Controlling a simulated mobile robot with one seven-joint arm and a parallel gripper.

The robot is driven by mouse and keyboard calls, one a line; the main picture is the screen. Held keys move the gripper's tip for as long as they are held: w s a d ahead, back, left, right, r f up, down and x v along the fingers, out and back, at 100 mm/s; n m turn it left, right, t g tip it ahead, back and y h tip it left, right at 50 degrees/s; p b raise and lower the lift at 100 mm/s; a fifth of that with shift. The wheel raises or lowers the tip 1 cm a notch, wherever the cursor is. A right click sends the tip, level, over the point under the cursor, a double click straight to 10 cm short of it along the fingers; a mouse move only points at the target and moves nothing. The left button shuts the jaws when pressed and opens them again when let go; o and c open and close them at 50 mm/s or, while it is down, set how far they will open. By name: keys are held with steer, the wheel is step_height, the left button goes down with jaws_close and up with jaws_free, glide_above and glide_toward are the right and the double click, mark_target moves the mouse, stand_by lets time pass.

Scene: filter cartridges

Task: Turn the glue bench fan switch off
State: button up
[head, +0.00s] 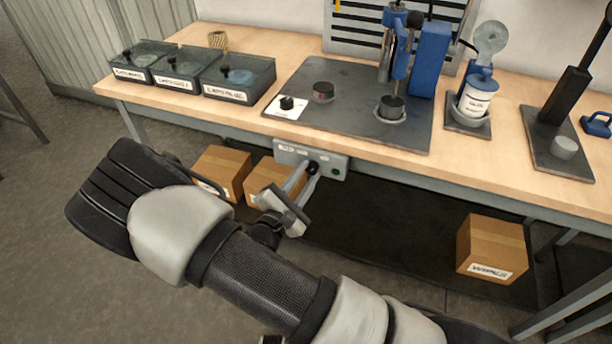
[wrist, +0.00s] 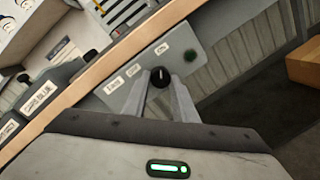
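A grey switch box (head: 330,165) is mounted under the bench's front edge; it also shows in the wrist view (wrist: 118,98). It carries small white labels, too small to read surely, and a dark green lamp (wrist: 190,57). Its black knob (wrist: 160,78) has a white pointer mark aimed up and slightly right in the wrist view. My gripper (head: 311,170) reaches the box from the front, its two fingers apart with the knob between the tips (wrist: 161,80). I cannot tell whether the fingers press on the knob. In the head view the fingers partly hide it.
The wooden bench top (head: 530,170) holds labelled bins (head: 240,78), a dark mat (head: 345,122) with a press (head: 430,60) and another black knob (head: 287,103) on a white plate. Boxes (head: 490,248) stand below the bench. The floor in front is clear.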

steer(key=c, duration=0.3)
steer(key=shift+n, duration=0.3)
steer(key=n+p, duration=0.3)
steer(key=n, duration=0.2)
steer(key=shift+d+n+t, duration=0.1)
steer(key=shift+n+t, duration=0.2)
steer(key=n+p, duration=0.2)
steer(key=n, duration=0.2)
steer(key=shift+s+f+n+t, duration=0.1)
steer(key=shift+n+t, duration=0.2)
steer(key=shift+d+f+n+y+p, duration=0.1)
steer(key=shift+n+y+p, duration=0.4)
steer(key=shift+n, duration=1.5)
steer(key=o, duration=1)
